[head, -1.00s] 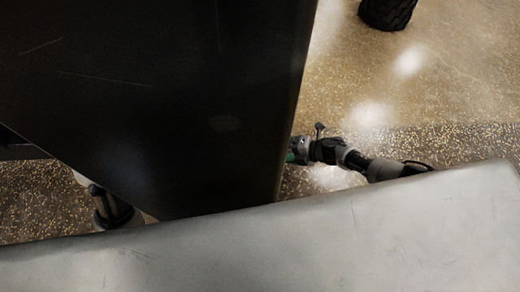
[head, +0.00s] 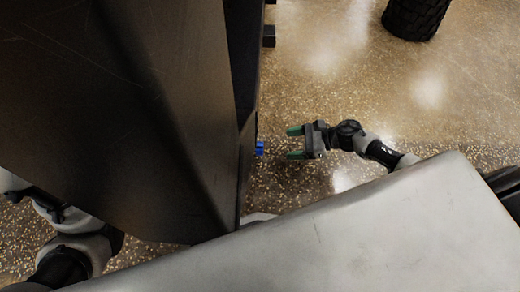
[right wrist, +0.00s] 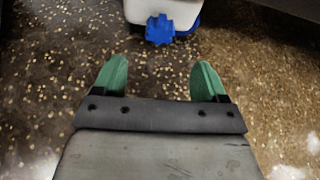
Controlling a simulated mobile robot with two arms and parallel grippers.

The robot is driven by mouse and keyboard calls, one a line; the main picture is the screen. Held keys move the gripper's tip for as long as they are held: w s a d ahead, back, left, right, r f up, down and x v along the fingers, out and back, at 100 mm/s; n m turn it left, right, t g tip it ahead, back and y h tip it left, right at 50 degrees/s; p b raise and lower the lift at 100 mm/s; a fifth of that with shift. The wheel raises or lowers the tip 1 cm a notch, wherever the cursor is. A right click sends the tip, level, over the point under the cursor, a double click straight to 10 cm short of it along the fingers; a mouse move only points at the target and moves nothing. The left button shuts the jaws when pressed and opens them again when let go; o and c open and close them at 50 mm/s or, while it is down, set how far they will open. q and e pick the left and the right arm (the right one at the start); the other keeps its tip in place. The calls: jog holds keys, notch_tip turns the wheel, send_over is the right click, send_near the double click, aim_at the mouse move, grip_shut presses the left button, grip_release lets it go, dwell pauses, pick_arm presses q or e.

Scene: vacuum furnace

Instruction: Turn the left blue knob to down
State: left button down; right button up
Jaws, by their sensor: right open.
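A blue knob (head: 260,148) sticks out from the right side of the dark cabinet in the head view. In the right wrist view a lobed blue knob (right wrist: 160,30) sits on a white housing (right wrist: 163,9) at the top. Which knob of the furnace this is, I cannot tell. My right gripper (head: 291,143) has green fingers spread open and empty, pointing left at the knob with a small gap. In the wrist view the knob lies beyond the fingertips (right wrist: 160,70), roughly centred between them. My left gripper is out of view; only links of my left arm show at lower left.
The large dark cabinet (head: 150,110) fills the left of the head view. Small dark parts (head: 268,36) jut from its side farther up. A black ribbed wheel-like object (head: 416,15) stands at top right. Speckled floor (head: 340,80) is clear around my right gripper.

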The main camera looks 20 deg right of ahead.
aim_at(260, 149)
jog(key=b+x, duration=0.4)
jog(key=x, duration=0.5)
jog(key=shift+f, duration=0.1)
jog(key=shift+w+a+f, duration=0.15)
jog(key=shift+w+a, duration=0.1)
jog(key=shift+a, duration=0.2)
jog(key=c, duration=0.9)
